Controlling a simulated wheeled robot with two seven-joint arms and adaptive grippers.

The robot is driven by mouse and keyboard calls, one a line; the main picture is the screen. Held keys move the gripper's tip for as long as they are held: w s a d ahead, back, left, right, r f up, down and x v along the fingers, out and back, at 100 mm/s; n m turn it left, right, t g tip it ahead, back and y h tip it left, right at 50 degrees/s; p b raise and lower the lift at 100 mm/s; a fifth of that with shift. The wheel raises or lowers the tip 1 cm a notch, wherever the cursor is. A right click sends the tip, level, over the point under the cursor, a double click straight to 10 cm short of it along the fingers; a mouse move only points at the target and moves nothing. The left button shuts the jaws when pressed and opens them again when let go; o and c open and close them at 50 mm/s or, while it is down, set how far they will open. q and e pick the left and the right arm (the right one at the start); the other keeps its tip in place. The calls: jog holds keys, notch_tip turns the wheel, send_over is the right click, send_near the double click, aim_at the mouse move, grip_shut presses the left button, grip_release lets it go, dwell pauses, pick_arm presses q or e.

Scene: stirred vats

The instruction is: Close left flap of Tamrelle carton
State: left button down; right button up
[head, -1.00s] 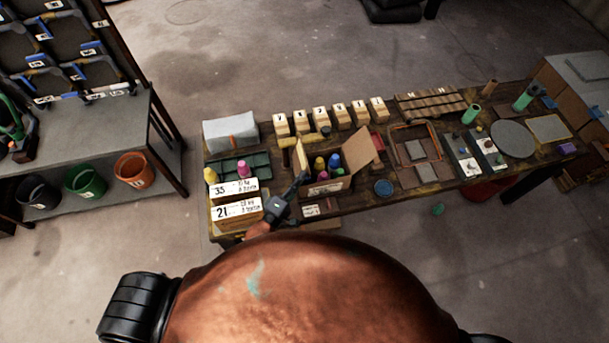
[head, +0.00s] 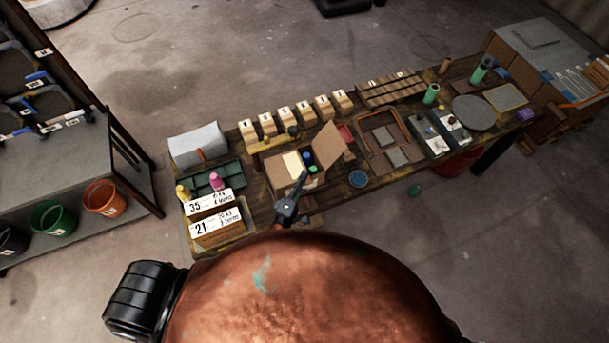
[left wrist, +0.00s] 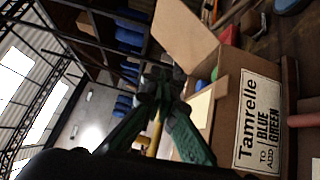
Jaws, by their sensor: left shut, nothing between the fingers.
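The Tamrelle carton (head: 312,183) stands open on the workbench, its label facing the left wrist camera (left wrist: 256,120). Its right flap (head: 329,145) stands up and leans outward. Its left flap (head: 280,171), bearing a pale patch, lies inward over the left part of the opening; it also shows in the left wrist view (left wrist: 201,108). Blue and green bottles (head: 309,163) show in the uncovered part. My left gripper (head: 301,180) is shut and empty at the carton's front left; its green fingers (left wrist: 160,82) appear beside the left flap. My right gripper is not in view.
Number cards (head: 213,212) and a green tray (head: 222,174) stand left of the carton. Small numbered blocks (head: 285,117) line the back. A blue round dish (head: 358,179) is just right of the carton, with a framed tray (head: 365,141) beyond.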

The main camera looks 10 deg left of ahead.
pick_arm(q)
jog(key=shift+w+d+f+m+g+p, duration=0.25)
jog(key=shift+d+f, duration=0.05)
jog(key=shift+f, duration=0.2)
jog(key=shift+w+d+f+m+g+p, duration=0.2)
jog(key=shift+d+f+m+g, duration=0.1)
jog(key=shift+f, duration=0.2)
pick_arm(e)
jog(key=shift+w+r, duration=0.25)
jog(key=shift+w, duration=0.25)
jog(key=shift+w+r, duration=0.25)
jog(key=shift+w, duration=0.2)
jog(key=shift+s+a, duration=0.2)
pick_arm(q)
jog(key=s+a, duration=0.1)
jog(key=s, duration=1.1)
jog(key=shift+a+r, duration=0.35)
jog(key=shift+a, duration=0.05)
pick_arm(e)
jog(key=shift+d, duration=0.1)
